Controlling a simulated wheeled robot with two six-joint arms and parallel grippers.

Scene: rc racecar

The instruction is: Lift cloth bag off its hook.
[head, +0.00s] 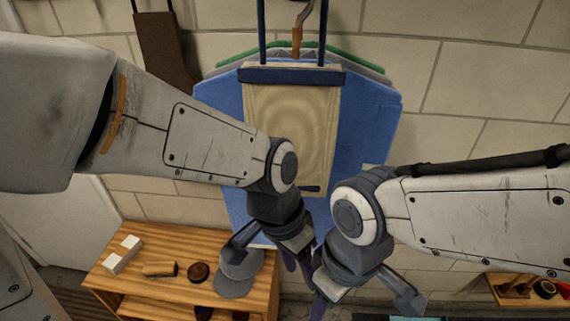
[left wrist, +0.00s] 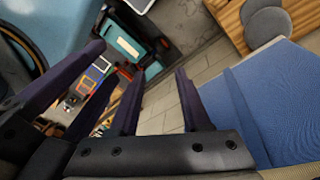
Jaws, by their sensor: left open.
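The cloth bag (head: 275,110) hangs flat in the middle of the head view, beige with a dark blue top band and two dark blue straps. The straps run up out of the picture, so where they meet the hook is hidden. My left gripper (head: 268,262) is below the bag's lower part, pointing down, open and empty. Its spread, dark fingers also show in the left wrist view (left wrist: 135,75). My right gripper (head: 360,304) is at the bottom, right of the left one, with its fingers spread.
A broad blue cloth (head: 370,115) hangs behind the bag; it also shows in the left wrist view (left wrist: 255,100). A wooden bench (head: 120,255) at lower left holds a grey cap (head: 238,272), white blocks and small items. The upper right wall is clear.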

